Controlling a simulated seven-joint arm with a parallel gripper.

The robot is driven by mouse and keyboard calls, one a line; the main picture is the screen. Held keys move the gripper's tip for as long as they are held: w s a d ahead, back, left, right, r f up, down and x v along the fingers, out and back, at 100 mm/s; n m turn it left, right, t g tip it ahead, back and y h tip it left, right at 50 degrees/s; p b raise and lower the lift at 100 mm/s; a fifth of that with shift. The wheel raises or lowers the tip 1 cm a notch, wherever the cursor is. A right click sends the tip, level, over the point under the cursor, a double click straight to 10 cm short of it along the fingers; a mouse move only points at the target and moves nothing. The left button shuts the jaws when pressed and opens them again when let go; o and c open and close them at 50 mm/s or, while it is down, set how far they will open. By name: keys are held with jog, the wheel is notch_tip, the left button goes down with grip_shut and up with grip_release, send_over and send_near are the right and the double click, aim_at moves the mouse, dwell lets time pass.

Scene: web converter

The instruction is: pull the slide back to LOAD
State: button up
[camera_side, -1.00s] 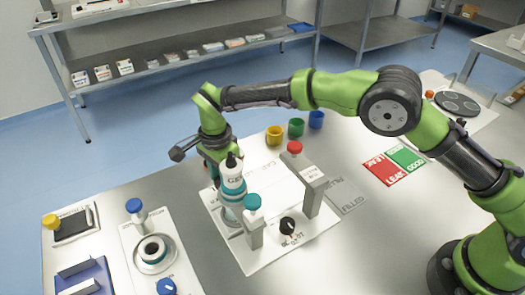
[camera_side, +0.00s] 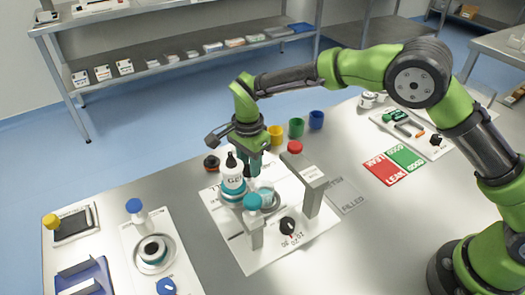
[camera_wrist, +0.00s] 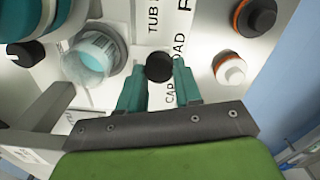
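The slide's black round knob (camera_wrist: 160,67) sits between the fingertips of my gripper (camera_wrist: 160,84) in the wrist view. The teal fingers press close on both sides of it. In the side view my gripper (camera_side: 250,165) is low over the station board, behind the white bottle (camera_side: 232,170). A clear cup with teal inside (camera_side: 263,190) stands to the right of the bottle; it also shows left of the knob in the wrist view (camera_wrist: 93,58). The LOAD lettering (camera_wrist: 179,46) is right beside the knob. The slide's body is mostly hidden.
A grey post with a red top (camera_side: 310,180) stands right of the cup. A teal-capped post (camera_side: 254,225) and black dial (camera_side: 288,226) are in front. Yellow (camera_side: 276,135), green (camera_side: 296,127) and blue (camera_side: 316,119) cups stand behind. Two knobbed items (camera_wrist: 229,68) are near my gripper.

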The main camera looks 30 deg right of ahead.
jog(key=shift+o, duration=0.6)
notch_tip(320, 180, up, 17)
dwell(0.3)
jog(key=s+d+r+n+t+y, duration=0.2)
jog(key=s+d+n+t, duration=0.5)
jog(key=s+d, duration=1.3)
jog(key=s+r+n, duration=0.1)
jog(key=s+n, duration=0.3)
jog(key=shift+s, duration=0.15)
